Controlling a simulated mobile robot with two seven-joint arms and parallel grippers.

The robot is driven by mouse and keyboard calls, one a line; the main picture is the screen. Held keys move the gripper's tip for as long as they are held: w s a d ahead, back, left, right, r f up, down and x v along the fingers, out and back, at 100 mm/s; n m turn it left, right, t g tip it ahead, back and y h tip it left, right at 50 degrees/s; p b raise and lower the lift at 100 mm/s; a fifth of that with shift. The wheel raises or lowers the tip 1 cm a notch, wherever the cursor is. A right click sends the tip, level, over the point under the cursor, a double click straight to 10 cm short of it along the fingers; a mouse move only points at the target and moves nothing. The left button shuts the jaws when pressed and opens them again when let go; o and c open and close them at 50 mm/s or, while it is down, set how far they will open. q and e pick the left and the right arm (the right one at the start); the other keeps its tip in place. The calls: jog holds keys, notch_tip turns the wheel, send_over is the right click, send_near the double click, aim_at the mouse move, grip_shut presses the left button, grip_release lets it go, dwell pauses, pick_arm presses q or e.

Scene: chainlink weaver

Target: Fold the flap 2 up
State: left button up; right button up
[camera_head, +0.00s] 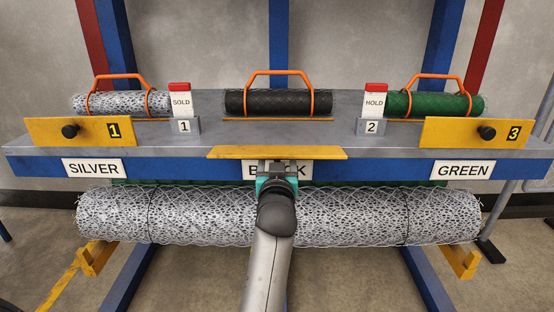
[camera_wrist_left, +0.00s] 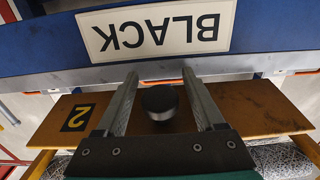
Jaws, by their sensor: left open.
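Flap 2 (camera_head: 277,153) is a yellow plate at the middle of the shelf's front edge, above the BLACK label; in the head view it shows as a thin, nearly edge-on strip. The left wrist view shows its numbered face (camera_wrist_left: 255,108), with the black knob (camera_wrist_left: 159,102). My left gripper (camera_head: 277,166) is just below the flap in the head view. Its open fingers (camera_wrist_left: 160,80) lie on either side of the knob in the wrist view, with visible gaps. My right gripper is in neither view.
Yellow flaps 1 (camera_head: 95,132) and 3 (camera_head: 460,132) stand raised at either side. A black mesh roll (camera_head: 278,102) with an orange handle lies behind flap 2.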

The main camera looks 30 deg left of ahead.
pick_arm(q)
grip_shut()
dwell(0.5)
dwell(0.8)
